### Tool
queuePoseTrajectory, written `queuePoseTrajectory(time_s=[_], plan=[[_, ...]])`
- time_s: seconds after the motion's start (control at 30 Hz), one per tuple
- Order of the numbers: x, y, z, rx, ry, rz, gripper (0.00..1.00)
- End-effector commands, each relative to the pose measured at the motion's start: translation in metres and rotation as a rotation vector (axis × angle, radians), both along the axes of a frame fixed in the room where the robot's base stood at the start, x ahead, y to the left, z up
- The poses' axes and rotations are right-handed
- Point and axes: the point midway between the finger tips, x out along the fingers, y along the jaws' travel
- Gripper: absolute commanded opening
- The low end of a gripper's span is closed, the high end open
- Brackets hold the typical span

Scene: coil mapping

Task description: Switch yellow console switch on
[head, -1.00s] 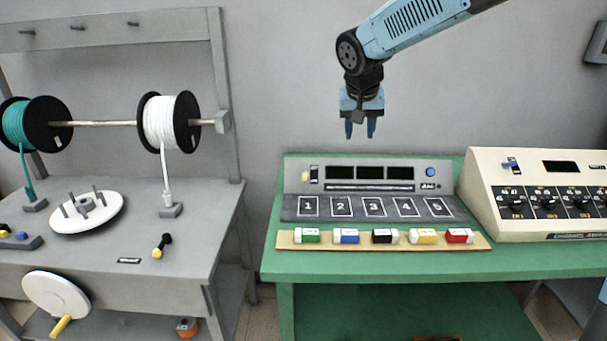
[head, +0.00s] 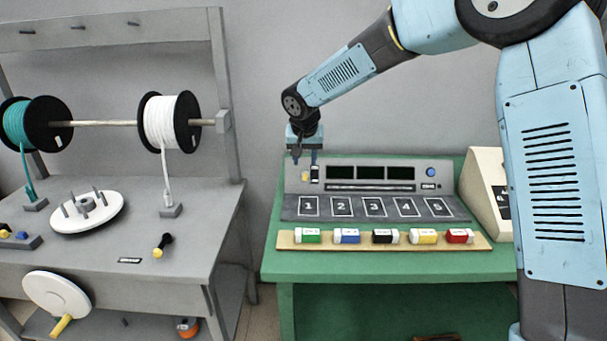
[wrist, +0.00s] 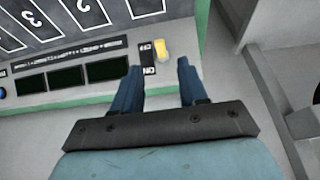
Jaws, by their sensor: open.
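The yellow switch (head: 305,175) sits at the left end of the grey console (head: 400,188), beside a small black and white label plate (head: 315,174). In the wrist view the yellow switch (wrist: 162,50) shows beyond the fingertips, between their lines, with the label plate (wrist: 147,58) next to it. My gripper (head: 305,160) is open and empty, just above and behind the switch in the head view. It also shows in the wrist view (wrist: 160,70), fingers apart. I cannot tell whether a finger touches the console. The switch's position, on or off, is not clear.
The console has three dark displays (head: 370,173), a blue button (head: 431,172) and numbered pads (head: 374,207). Several coloured blocks lie on a wooden strip (head: 285,240) in front. A beige console (head: 483,180) stands to the right, partly hidden by my arm. A grey spool bench stands left.

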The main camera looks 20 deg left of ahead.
Motion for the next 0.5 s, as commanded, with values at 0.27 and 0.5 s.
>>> queuePoseTrajectory(time_s=[0.27,0.5], plan=[[0.018,0.004,-0.044,0.000,0.002,-0.001,0.43],[0.027,0.006,-0.067,0.001,0.001,-0.002,0.43]])
